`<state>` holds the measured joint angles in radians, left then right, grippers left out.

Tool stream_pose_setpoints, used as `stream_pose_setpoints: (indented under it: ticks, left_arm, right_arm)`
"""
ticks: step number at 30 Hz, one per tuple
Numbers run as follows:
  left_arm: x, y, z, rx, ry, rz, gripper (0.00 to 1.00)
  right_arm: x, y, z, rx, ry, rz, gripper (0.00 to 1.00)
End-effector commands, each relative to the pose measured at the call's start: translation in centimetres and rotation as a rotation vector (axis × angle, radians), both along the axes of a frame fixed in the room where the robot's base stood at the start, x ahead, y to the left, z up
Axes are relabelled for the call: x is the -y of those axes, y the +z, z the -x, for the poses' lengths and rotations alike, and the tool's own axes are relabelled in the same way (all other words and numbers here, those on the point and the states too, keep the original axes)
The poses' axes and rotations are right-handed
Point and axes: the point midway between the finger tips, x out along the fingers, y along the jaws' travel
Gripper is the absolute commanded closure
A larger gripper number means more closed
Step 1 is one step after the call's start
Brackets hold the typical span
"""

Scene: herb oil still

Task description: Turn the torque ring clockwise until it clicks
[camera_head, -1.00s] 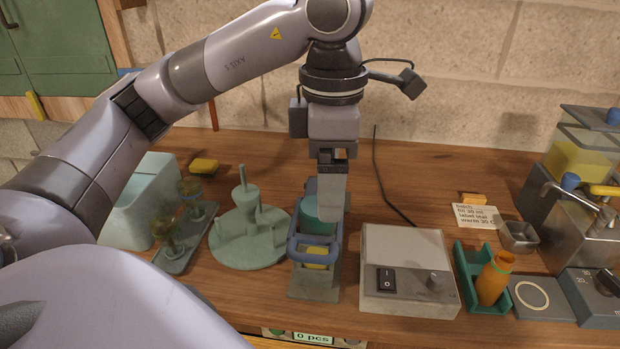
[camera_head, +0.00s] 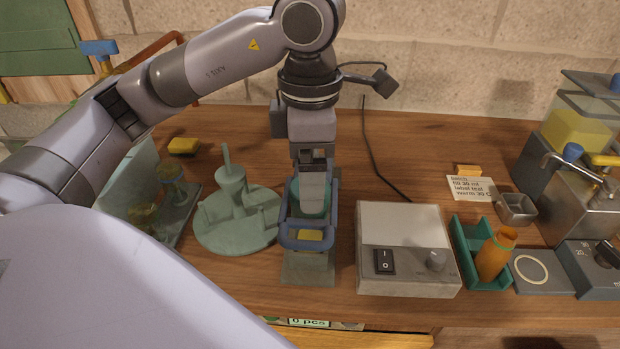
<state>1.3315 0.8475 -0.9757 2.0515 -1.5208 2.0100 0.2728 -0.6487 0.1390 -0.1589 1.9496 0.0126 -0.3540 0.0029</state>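A grey stand (camera_head: 309,271) is in the middle of the bench. It carries a blue loop-shaped frame (camera_head: 306,242) with a yellow pad (camera_head: 310,235) at its near end. A teal round part (camera_head: 322,198) sits inside the frame, partly hidden behind my fingers. I cannot tell which of these parts is the torque ring. My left gripper (camera_head: 313,207) points straight down over the teal part. Its fingers overlap in this view, so their gap and any contact are hidden. My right gripper is out of view.
A pale green round stand (camera_head: 237,240) is close on the left, with a tray of glasses (camera_head: 185,222) beyond it. A grey switch box (camera_head: 405,270) stands close on the right. An orange bottle (camera_head: 495,256) lies in a green holder farther right.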

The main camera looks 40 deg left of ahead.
Motion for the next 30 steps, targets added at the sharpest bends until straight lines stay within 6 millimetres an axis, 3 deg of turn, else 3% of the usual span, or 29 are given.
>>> stream_pose_setpoints:
  ticks: [6, 16, 17, 21, 22, 30]
  left_arm:
    - [0.0, -1.5, 0.0, 0.0, -0.001, 0.0, 0.14]
    - [0.0, -1.6, 0.0, 0.001, 0.0, 0.0, 0.14]
    - [0.0, -1.6, 0.0, 0.001, 0.0, 0.0, 0.21]
    - [0.0, -1.6, 0.0, 0.001, 0.0, 0.0, 0.66]
    - [0.0, -1.6, 0.0, 0.001, 0.0, 0.0, 0.7]
    - [0.0, -1.7, 0.0, 0.001, -0.021, -0.001, 0.7]
  right_arm:
    - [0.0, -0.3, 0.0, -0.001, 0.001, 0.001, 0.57]
    - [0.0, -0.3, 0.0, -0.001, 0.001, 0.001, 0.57]
    - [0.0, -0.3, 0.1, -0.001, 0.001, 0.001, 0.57]
    - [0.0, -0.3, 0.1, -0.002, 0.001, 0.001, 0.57]
    - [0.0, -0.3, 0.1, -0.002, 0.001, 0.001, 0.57]
    - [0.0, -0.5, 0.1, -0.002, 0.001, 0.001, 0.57]
